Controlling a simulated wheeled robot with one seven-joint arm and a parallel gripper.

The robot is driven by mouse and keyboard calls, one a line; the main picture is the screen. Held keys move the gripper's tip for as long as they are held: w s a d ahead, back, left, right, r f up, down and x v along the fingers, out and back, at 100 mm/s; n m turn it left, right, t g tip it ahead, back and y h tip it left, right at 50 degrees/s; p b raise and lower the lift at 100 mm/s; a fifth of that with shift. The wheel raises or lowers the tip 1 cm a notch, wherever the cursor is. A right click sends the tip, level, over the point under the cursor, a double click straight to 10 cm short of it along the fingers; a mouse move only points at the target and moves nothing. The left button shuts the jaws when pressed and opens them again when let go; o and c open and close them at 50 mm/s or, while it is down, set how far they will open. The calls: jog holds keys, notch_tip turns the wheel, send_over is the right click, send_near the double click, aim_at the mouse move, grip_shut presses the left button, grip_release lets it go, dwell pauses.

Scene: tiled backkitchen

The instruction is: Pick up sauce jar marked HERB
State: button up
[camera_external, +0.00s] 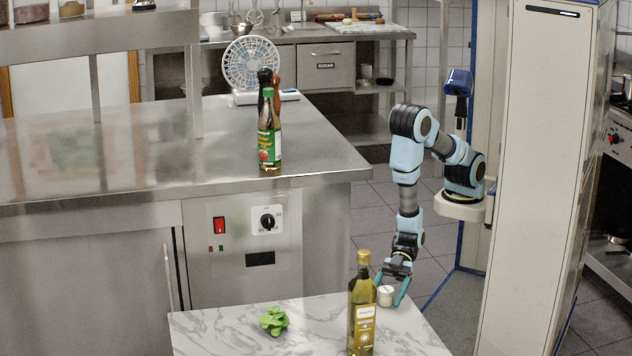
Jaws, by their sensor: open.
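A small jar (385,297) with a pale top stands on the marble-topped table (230,335) near its far right edge. Its lower part is partly hidden behind the oil bottle, and I cannot read any marking on it. My gripper (391,289) reaches down over the table edge and is open. One teal finger shows to the right of the jar and the other to its upper left. I cannot tell whether either finger touches it.
An olive oil bottle (361,310) stands close in front of the jar, to its left. A green leafy bunch (273,321) lies further left. The steel counter (190,150) behind holds a vinegar bottle (269,140) and a white fan (251,64).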

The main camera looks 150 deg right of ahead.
grip_shut()
dwell(0.5)
